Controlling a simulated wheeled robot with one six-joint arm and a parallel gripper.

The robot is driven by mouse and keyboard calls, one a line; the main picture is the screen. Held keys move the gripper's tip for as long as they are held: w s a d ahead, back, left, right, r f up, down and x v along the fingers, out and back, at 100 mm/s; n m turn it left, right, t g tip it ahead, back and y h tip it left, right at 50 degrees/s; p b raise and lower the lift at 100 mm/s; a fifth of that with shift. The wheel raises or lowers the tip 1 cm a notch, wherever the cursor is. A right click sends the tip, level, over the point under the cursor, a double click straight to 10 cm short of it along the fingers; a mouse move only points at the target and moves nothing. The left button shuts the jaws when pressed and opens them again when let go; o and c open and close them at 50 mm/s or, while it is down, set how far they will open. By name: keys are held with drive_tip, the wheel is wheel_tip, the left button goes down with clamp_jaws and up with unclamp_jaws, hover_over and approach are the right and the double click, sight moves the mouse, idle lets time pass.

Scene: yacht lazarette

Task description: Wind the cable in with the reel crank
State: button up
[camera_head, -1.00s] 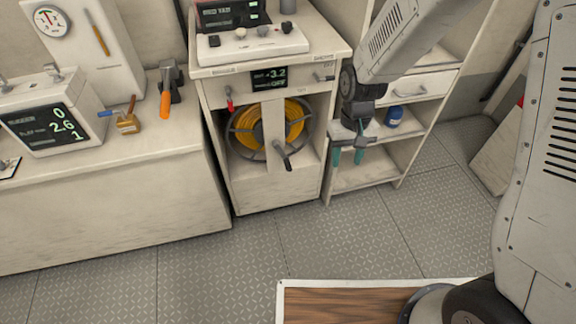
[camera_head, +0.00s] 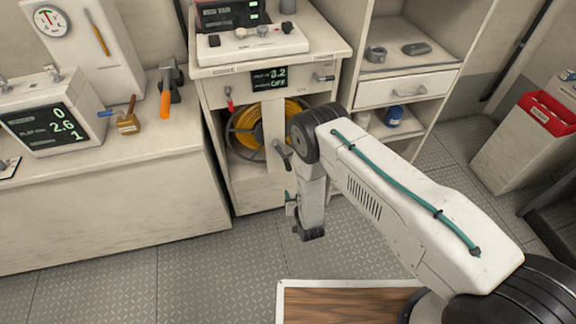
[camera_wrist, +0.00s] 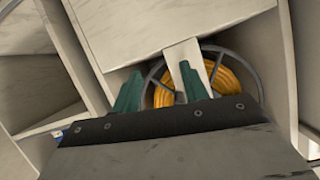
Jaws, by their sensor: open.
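The yellow cable (camera_head: 275,112) is wound on a dark spoked reel (camera_head: 232,133) inside the pale cabinet, behind an upright pale bracket (camera_head: 270,135). The dark reel crank (camera_head: 283,155) juts out at the bracket's front, just left of my arm. In the wrist view the yellow cable (camera_wrist: 227,85) and bracket (camera_wrist: 190,55) lie beyond my gripper (camera_wrist: 161,72). Its two teal fingers are apart with nothing seen between them. The crank cannot be made out there.
The cabinet display (camera_head: 269,78) reads 3.2 and OFF. A red-handled lever (camera_head: 229,97) hangs above the reel at left. A shelf unit (camera_head: 400,150) with a blue item (camera_head: 394,116) stands at right. A workbench (camera_head: 120,180) fills the left. Floor in front is clear.

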sight(288, 165)
drive_tip(key=w+r+t, duration=0.1)
drive_tip(key=r, duration=0.1)
drive_tip(key=r+t, duration=0.2)
drive_tip(key=w+a+r+t+y, duration=0.1)
drive_tip(key=r, duration=0.1)
drive_tip(key=shift+w+r+m, duration=0.3)
drive_tip(key=shift+r, duration=0.1)
drive_tip(key=x, duration=0.7)
drive_tip(key=shift+w+r, duration=0.15)
drive_tip(key=shift+w, duration=0.05)
clamp_jaws()
